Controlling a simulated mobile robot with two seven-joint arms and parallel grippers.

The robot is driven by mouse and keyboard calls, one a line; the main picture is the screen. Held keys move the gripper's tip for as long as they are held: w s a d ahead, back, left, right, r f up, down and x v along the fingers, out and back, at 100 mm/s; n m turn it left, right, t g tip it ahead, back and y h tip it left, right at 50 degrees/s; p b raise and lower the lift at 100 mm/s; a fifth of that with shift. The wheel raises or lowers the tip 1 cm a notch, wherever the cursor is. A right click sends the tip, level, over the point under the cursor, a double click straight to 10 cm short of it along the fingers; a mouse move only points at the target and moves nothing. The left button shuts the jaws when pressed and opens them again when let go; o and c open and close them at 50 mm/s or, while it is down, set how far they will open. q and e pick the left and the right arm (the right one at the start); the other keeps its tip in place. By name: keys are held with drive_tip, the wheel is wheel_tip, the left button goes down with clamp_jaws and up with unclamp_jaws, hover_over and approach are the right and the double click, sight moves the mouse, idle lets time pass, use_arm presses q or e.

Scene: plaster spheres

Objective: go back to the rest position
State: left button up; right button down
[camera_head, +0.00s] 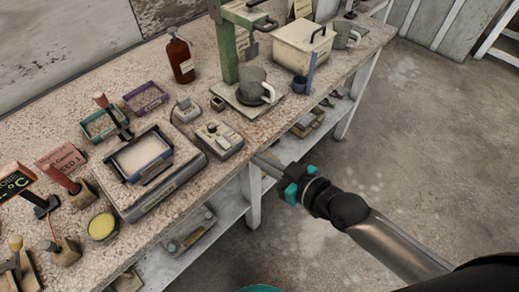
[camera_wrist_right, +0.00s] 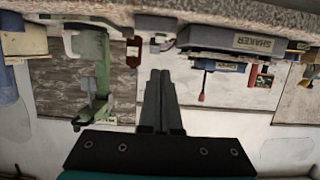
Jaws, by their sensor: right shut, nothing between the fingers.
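My right gripper (camera_head: 266,162) reaches in from the lower right of the head view, just off the front edge of the speckled table (camera_head: 232,172). In the right wrist view my right gripper (camera_wrist_right: 160,75) has its two fingers together, with nothing between them. That view shows the bench upside down, with the fingers in front of the backdrop. My left gripper does not show in either view.
A grey mug (camera_head: 252,83) sits on the base of a green stand (camera_head: 230,45). A shaker (camera_head: 150,170), a control box (camera_head: 220,140), a brown bottle (camera_head: 180,58) and a cream box (camera_head: 303,45) stand on the table. Open floor (camera_head: 430,140) lies to the right.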

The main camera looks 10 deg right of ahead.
drive_tip(key=shift+f, duration=0.1)
drive_tip(key=s+d+f+m+g+h+b, duration=0.15)
drive_tip(key=d+f, duration=0.25)
drive_tip(key=f, duration=0.5)
drive_tip(key=s+d+f+m+g+h+p, duration=0.1)
drive_tip(key=s+d+f+h, duration=0.2)
drive_tip(key=f, duration=0.5)
drive_tip(key=s+d+f+m+g+h+b, duration=0.15)
drive_tip(key=d+f, duration=0.25)
drive_tip(key=f, duration=0.5)
drive_tip(key=s+f+g+h, duration=0.1)
drive_tip(key=s+f+g, duration=0.1)
drive_tip(key=s+f, duration=0.3)
drive_tip(key=s+f+g, duration=0.2)
drive_tip(key=s+f, duration=0.3)
drive_tip(key=s, duration=0.8)
drive_tip(key=s+f+g+h, duration=0.1)
drive_tip(key=s+f+g, duration=0.1)
drive_tip(key=s+f, duration=0.4)
drive_tip(key=s, duration=0.3)
drive_tip(key=shift+d+m+g+h+b, duration=0.3)
drive_tip(key=shift+d+m+g+b, duration=0.05)
drive_tip(key=shift+m+g, duration=0.05)
drive_tip(key=shift+w+f, duration=0.1)
